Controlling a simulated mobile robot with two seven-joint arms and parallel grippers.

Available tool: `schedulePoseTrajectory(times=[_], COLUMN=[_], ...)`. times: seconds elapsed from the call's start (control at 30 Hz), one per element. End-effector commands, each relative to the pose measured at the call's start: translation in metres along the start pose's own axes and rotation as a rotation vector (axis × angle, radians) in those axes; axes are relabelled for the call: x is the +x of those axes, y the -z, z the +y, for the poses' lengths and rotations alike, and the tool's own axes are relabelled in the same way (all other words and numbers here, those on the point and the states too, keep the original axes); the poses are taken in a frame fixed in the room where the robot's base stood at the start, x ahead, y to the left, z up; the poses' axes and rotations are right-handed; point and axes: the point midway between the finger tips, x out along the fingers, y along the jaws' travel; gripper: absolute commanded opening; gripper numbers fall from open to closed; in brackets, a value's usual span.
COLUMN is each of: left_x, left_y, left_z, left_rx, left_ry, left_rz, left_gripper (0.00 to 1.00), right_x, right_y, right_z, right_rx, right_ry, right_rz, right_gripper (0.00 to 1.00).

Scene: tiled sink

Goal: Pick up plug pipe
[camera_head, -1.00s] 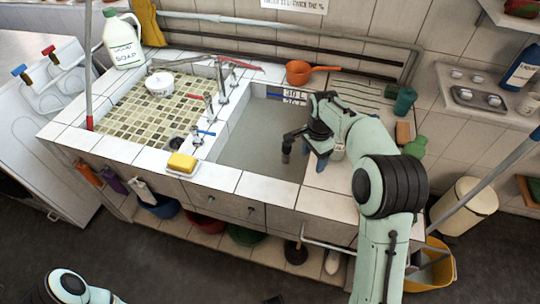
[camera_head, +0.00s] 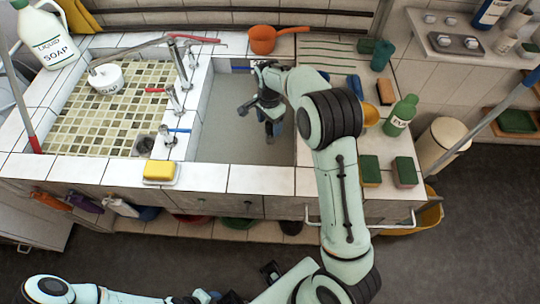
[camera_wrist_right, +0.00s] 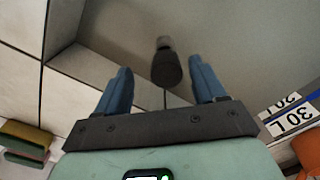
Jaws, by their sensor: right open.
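The plug pipe (camera_wrist_right: 166,68), a dark cylinder with a narrower grey end, stands in the grey sink basin in the right wrist view. It shows between and beyond the blue fingertips of my right gripper (camera_wrist_right: 160,84). The fingers are spread, with a gap on each side of the pipe. In the head view my right gripper (camera_head: 262,112) is down inside the right basin (camera_head: 225,140), and its own parts partly hide the pipe there. My left arm (camera_head: 60,290) shows at the bottom edge of the head view; its jaws cannot be made out.
A tiled basin (camera_head: 100,110) with a soap pot lies to the left. A yellow sponge (camera_head: 160,170) sits on the front rim. An orange pan (camera_head: 265,40) is behind the basin. A green bottle (camera_head: 399,117) and sponges stand on the right counter. A level sign (camera_wrist_right: 290,112) marks the basin wall.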

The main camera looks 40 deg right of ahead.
Motion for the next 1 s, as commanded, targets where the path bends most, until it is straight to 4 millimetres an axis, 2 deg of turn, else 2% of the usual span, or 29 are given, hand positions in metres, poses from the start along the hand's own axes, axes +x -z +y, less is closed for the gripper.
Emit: schedulePoseTrajectory(times=[0.17, 0.43, 0.73, 0.77, 0.93, 0.97, 1.0], left_x=[-0.001, -0.002, -0.001, -0.001, -0.001, -0.001, -0.001], left_y=[0.000, 0.001, 0.001, 0.001, 0.001, 0.001, 0.001], left_z=[0.000, 0.001, 0.001, 0.001, 0.001, 0.001, 0.001], left_rx=[0.000, 0.001, 0.001, 0.001, 0.001, 0.001, 0.001], left_ry=[0.000, -0.001, 0.000, 0.000, 0.000, 0.000, 0.000], left_rz=[0.001, 0.002, 0.002, 0.002, 0.002, 0.002, 0.002], left_gripper=[0.43, 0.43, 0.43, 0.43, 0.43, 0.43, 0.43], right_x=[0.013, 0.051, 0.056, 0.056, 0.055, 0.055, 0.055], right_y=[0.002, 0.007, 0.007, 0.007, 0.007, 0.007, 0.007], right_z=[-0.001, -0.005, -0.006, -0.006, -0.006, -0.006, -0.006], right_rx=[0.001, 0.001, 0.001, 0.001, 0.001, 0.001, 0.001], right_ry=[-0.001, -0.002, 0.002, 0.002, 0.002, 0.002, 0.002], right_rz=[-0.001, -0.001, 0.000, 0.000, 0.000, 0.000, 0.000], right_gripper=[0.70, 0.70, 0.70, 0.63, 0.08, 0.00, 0.00])
